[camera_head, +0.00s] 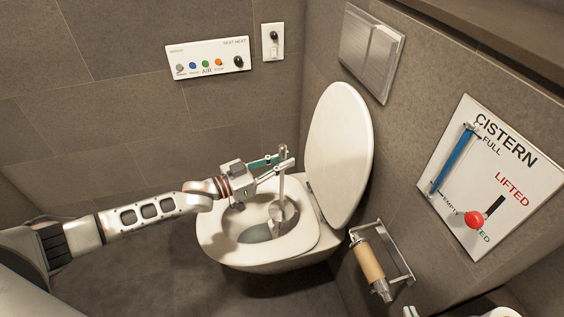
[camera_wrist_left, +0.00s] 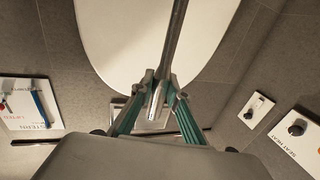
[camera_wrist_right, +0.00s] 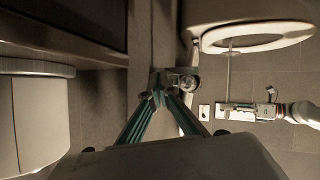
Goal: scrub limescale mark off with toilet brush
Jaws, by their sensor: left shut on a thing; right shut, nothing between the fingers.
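The toilet brush (camera_head: 282,185) stands nearly upright, its grey handle in my left gripper (camera_head: 284,161) and its head low inside the toilet bowl (camera_head: 215,235). In the left wrist view the fingers (camera_wrist_left: 160,90) are shut around the metal handle (camera_wrist_left: 176,40). The brush's lower end is partly hidden by the bowl's depth. A grey area (camera_head: 255,233) shows in the bowl; I cannot tell whether it is water or the limescale mark. My right gripper (camera_wrist_right: 160,95) is shut and empty in the right wrist view, away from the bowl.
The raised lid (camera_head: 340,140) stands behind the bowl. A paper holder with a brown roll (camera_head: 370,262) is on the wall right of it. A cistern panel (camera_head: 490,175) with a red knob is further right. A seat heat panel (camera_head: 208,65) is on the back wall.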

